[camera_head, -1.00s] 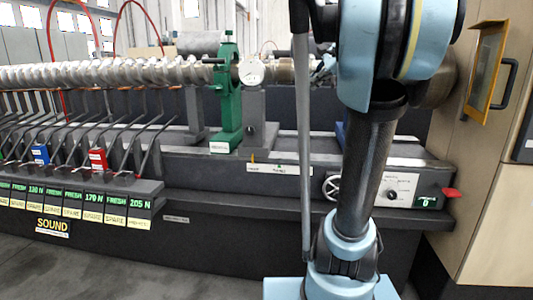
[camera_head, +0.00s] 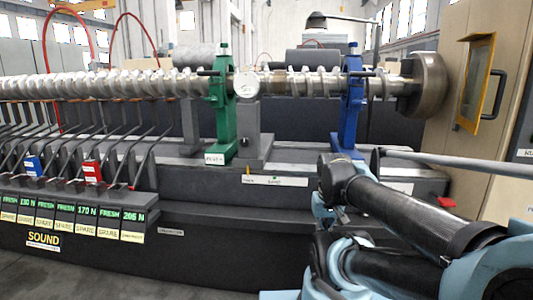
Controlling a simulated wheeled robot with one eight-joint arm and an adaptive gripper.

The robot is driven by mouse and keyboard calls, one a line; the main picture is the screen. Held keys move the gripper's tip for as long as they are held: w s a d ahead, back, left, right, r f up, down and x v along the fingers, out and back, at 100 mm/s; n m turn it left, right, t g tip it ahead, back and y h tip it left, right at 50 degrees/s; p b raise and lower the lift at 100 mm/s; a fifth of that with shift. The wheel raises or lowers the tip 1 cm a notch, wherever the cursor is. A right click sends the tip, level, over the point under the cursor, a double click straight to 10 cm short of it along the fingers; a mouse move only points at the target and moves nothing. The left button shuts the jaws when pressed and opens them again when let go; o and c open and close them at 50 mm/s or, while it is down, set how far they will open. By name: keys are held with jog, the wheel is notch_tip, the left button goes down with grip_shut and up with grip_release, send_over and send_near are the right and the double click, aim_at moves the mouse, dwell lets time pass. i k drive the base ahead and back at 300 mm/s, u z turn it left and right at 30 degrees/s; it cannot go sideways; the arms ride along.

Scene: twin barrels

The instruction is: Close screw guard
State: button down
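A long ribbed metal screw (camera_head: 120,84) runs level across the machine and is exposed along its visible length. It passes a green stand (camera_head: 222,125) and a blue stand (camera_head: 347,118), and ends at a thick round metal flange (camera_head: 430,84) on the right. A yellow-framed panel (camera_head: 464,99) stands out from the beige cabinet at the right; I cannot tell whether it is the screw guard, and no other clear guard shows. My arm's links fill the lower right, reaching out past the right edge. My gripper is out of view.
A row of levers with labelled boxes (camera_head: 75,218) stands at the front left. A dark ledge (camera_head: 240,218) runs along the machine's front. The beige cabinet (camera_head: 510,100) has a black handle (camera_head: 492,95). Grey floor shows at the lower left.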

aim_at(477, 40)
jog(key=u, duration=2.95)
jog(key=k, duration=2.1)
jog(key=z, duration=0.25)
